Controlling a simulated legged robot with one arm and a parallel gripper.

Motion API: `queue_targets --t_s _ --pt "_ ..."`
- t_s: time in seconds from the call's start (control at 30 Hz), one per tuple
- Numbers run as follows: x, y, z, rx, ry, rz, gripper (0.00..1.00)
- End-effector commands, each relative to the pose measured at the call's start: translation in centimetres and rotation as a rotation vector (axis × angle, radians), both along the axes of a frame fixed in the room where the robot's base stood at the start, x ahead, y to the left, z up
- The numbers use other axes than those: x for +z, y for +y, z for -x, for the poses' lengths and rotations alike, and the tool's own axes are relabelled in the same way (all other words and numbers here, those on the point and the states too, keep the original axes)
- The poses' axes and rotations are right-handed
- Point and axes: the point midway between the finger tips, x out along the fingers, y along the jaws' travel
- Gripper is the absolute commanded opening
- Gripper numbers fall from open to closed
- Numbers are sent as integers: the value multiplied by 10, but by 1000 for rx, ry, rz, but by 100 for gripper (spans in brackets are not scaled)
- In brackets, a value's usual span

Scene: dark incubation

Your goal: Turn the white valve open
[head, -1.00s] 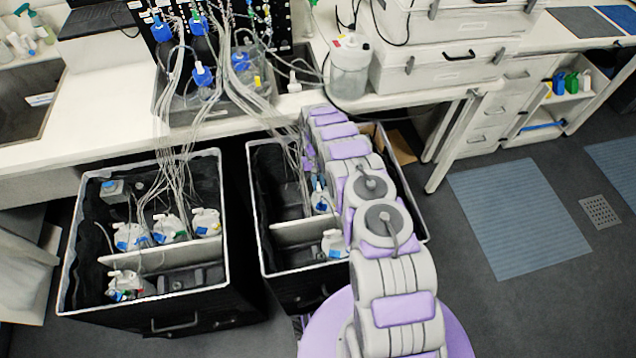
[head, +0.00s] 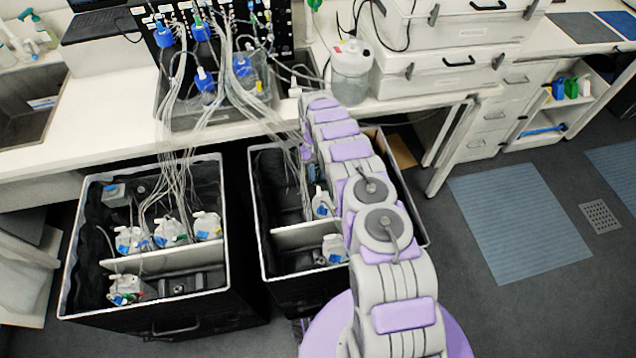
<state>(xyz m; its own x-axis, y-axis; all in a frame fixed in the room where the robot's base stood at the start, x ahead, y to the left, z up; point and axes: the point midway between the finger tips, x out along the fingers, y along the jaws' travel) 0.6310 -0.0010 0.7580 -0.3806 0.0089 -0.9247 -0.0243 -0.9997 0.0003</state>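I cannot make out a white valve for sure in the head view; it may be hidden or too small to tell. My grey and purple arm reaches up the picture from the lower middle to the front edge of the white bench (head: 90,143). Its far end bends down over the right black bin (head: 262,245), close to a bundle of clear tubes (head: 292,135). My gripper's fingers cannot be told apart there, and neither their opening nor any contact shows.
A left black bin (head: 225,245) holds several white bottles with tubes. Blue-capped bottles (head: 205,82) stand in a tray on the bench. A clear jug (head: 350,75) and stacked white cases (head: 440,75) stand right of them.

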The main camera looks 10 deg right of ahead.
Motion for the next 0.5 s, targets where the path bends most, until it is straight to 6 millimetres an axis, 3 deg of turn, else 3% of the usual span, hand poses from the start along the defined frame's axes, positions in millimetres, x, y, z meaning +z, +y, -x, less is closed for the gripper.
queue_targets --t_s 0.13,0.5 --pt "30 0 -14 0 -6 0 24" --pt "52 0 -22 0 0 1 24"
